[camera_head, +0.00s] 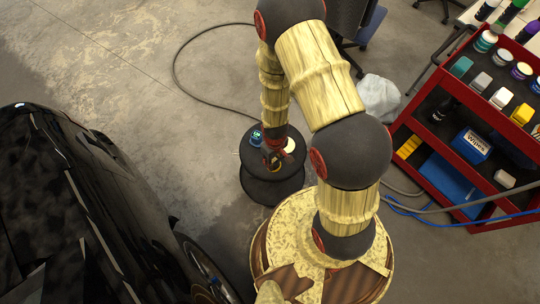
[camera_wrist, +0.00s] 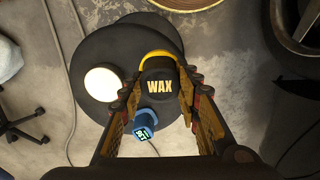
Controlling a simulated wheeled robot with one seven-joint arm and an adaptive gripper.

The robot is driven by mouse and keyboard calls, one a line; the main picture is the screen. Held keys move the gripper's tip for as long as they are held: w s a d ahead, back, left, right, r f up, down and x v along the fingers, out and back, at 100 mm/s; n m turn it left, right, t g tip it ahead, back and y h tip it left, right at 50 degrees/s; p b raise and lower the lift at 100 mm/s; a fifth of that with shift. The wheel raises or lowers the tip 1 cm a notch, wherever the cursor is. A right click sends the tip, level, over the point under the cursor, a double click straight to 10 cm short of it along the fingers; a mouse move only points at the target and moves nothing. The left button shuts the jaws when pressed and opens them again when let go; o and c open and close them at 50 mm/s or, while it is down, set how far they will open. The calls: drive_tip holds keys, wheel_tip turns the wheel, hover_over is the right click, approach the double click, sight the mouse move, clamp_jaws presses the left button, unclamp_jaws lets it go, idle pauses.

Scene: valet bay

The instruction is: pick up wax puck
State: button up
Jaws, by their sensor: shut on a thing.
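The wax puck (camera_wrist: 160,88) is black with the word WAX on it and a yellow edge on its far side. In the wrist view it sits between the two fingers of my gripper (camera_wrist: 160,82), which is shut on it. In the head view my gripper (camera_head: 273,162) is over the round black stool (camera_head: 272,192), with a bit of yellow showing at its fingers. The fingers hide most of the puck there. I cannot tell whether the puck touches the stool top or is just above it.
A blue device with a lit screen (camera_wrist: 146,122) and a round white-topped item (camera_wrist: 103,83) stand close beside the puck on the stool. A black car (camera_head: 90,210) is at the left. A red cart (camera_head: 430,130) with bottles and tins is at the right. A cable lies behind.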

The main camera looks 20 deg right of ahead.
drive_tip(key=s+r+p, duration=0.1)
drive_tip(key=s+r, duration=0.2)
drive_tip(key=s, duration=0.5)
drive_tip(key=shift+s+d+r, duration=0.2)
drive_tip(key=shift+s+r, duration=0.05)
drive_tip(key=shift+s, duration=0.05)
drive_tip(key=o, duration=0.5)
drive_tip(key=c, duration=0.6)
